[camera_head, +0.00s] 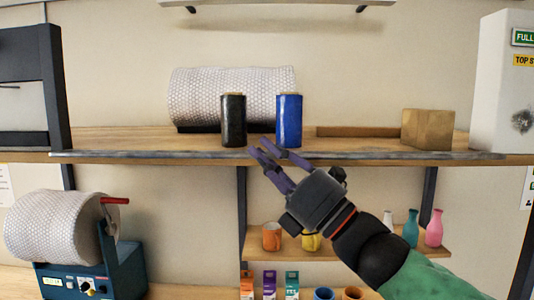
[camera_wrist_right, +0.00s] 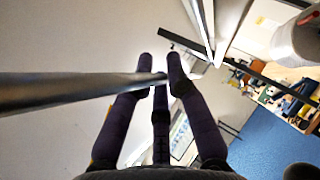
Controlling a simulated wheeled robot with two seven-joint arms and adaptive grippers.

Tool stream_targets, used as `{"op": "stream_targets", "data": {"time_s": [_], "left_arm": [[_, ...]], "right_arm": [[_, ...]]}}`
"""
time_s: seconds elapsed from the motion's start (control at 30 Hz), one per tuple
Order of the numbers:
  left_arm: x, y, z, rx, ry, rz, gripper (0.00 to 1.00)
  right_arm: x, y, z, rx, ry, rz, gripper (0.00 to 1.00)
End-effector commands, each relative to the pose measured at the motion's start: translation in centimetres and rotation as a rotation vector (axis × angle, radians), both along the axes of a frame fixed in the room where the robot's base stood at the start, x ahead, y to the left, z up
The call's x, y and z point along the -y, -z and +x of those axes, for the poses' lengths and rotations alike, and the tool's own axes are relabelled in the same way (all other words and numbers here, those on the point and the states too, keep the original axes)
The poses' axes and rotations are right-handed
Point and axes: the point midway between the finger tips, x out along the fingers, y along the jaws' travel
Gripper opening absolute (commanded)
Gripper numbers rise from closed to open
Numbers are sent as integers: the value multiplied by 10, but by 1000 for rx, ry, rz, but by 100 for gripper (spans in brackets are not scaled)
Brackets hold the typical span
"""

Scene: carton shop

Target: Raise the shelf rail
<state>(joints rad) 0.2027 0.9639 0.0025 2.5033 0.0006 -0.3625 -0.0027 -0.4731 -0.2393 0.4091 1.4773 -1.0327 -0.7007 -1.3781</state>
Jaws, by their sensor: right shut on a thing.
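The shelf rail (camera_head: 400,155) is a thin grey metal bar along the front edge of the wooden shelf (camera_head: 350,144). It looks level with the board and runs nearly the shelf's whole width. My right gripper (camera_head: 262,150) reaches up from the lower right and is shut on the rail near its middle. In the right wrist view the rail (camera_wrist_right: 70,92) comes in from the left and meets the purple fingers (camera_wrist_right: 160,72). My left gripper is out of view.
A black can (camera_head: 233,120) and a blue can (camera_head: 289,120) stand just behind the rail. A bubble-wrap roll (camera_head: 210,90) lies behind them, and a cardboard box (camera_head: 428,129) stands to the right. Cups and bottles stand on a smaller shelf (camera_head: 375,246) below.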

Motion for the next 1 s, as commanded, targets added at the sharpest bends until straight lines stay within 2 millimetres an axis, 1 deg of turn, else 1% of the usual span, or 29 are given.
{"op": "stream_targets", "data": {"time_s": [0.03, 0.2, 0.57, 1.0], "left_arm": [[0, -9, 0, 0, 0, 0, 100], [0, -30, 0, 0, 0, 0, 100], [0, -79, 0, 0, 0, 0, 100], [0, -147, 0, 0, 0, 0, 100]], "right_arm": [[0, -8, -1, -30, 2, 0, 0], [1, -17, 1, -146, 2, 1, 0], [1, -29, 6, -346, 2, 0, 0], [1, -40, 14, -550, 3, -1, 0]]}}
